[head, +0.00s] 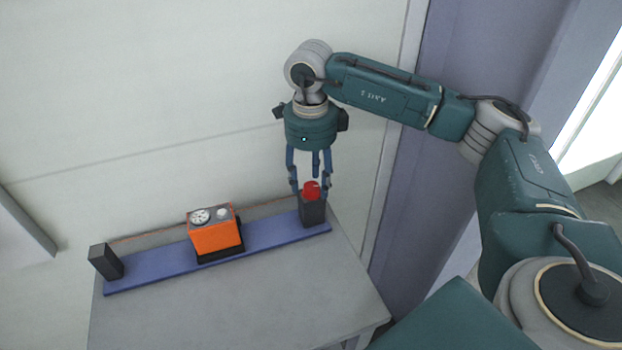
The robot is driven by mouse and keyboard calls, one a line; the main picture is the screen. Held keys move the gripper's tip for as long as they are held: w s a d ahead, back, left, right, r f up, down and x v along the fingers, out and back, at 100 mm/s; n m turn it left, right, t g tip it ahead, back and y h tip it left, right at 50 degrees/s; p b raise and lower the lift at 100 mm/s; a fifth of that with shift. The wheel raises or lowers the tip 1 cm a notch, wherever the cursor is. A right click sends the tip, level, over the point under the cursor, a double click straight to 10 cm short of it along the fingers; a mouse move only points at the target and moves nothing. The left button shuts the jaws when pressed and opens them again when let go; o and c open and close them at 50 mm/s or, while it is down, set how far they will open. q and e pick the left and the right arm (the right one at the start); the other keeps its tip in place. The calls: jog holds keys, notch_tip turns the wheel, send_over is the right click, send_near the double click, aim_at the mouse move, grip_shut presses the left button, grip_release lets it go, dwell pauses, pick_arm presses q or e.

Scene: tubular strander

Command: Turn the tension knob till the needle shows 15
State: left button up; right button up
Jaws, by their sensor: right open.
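The red tension knob (311,189) sits on top of a dark block (313,211) at the right end of a blue rail. My right gripper (312,190) points down over the knob, open, with its fingers around it. I cannot tell whether the fingers touch the knob. An orange gauge box (216,239) stands at the middle of the rail, with a round white dial (201,216) on its top. The needle and its reading are too small to make out. My left gripper is not in view.
The blue rail (155,273) lies along the back of a grey table (250,300), close to the pale wall. A black block (105,262) stands at its left end. The table front is clear. A purple-grey panel (425,130) rises right of the table.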

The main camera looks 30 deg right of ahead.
aim_at(310, 187)
jog(key=shift+f, duration=0.5)
jog(key=c, duration=1.1)
jog(key=shift+f+m+b, duration=0.1)
jog(key=shift+m+b, duration=0.25)
jog(key=shift+m, duration=0.35)
jog(key=shift+c, duration=0.2)
jog(key=m, duration=0.3)
jog(key=shift+b, duration=0.3)
jog(key=o, duration=1.1)
jog(key=shift+o, duration=0.2)
notch_tip(310, 187, up, 12)
jog(key=shift+a, duration=0.25)
